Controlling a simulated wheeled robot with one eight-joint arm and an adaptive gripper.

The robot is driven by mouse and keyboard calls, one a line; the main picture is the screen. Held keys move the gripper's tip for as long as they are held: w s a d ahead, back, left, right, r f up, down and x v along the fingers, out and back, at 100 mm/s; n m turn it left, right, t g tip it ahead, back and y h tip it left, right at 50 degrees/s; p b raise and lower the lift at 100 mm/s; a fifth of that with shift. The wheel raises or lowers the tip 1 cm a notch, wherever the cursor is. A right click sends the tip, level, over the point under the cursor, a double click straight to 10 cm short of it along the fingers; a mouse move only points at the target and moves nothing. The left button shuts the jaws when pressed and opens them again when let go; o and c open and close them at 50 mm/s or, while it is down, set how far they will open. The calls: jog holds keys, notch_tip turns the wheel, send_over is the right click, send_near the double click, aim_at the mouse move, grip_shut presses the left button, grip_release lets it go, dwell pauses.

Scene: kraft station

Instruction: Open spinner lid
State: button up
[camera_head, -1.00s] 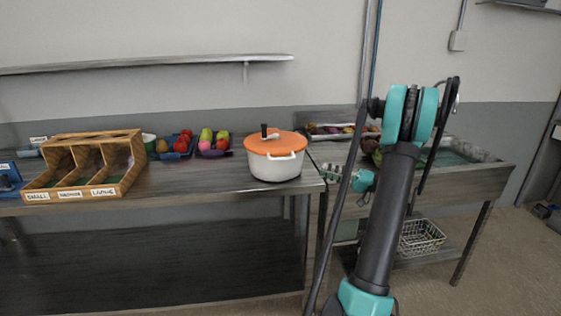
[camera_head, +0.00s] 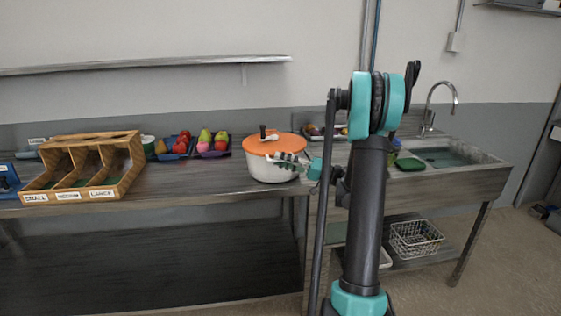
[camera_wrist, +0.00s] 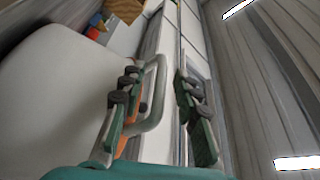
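The salad spinner (camera_head: 271,172) is a white pot with an orange lid (camera_head: 270,145), standing at the right end of the left table. The lid is on, with a black knob and a crank on top. My gripper (camera_head: 290,162) is at the pot's front right side, overlapping it in the head view. In the wrist view my gripper (camera_wrist: 160,100) is open, its two fingers apart. The white body (camera_wrist: 45,95) fills the left side there. A white looped handle (camera_wrist: 158,97) shows between the fingers, nearer the left one; contact cannot be told. A bit of orange shows behind the left finger.
A wooden sorting box (camera_head: 85,165) marked small, medium and large stands at the left. Trays of fruit and vegetables (camera_head: 207,150) lie left of the spinner. A sink (camera_head: 450,155) with a tap is at the right, and a wire basket (camera_head: 415,238) sits below.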

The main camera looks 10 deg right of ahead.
jog(key=shift+w+a+r, duration=0.1)
jog(key=shift+w+a, duration=0.05)
jog(key=shift+a, duration=0.2)
jog(key=shift+c, duration=0.3)
grip_shut()
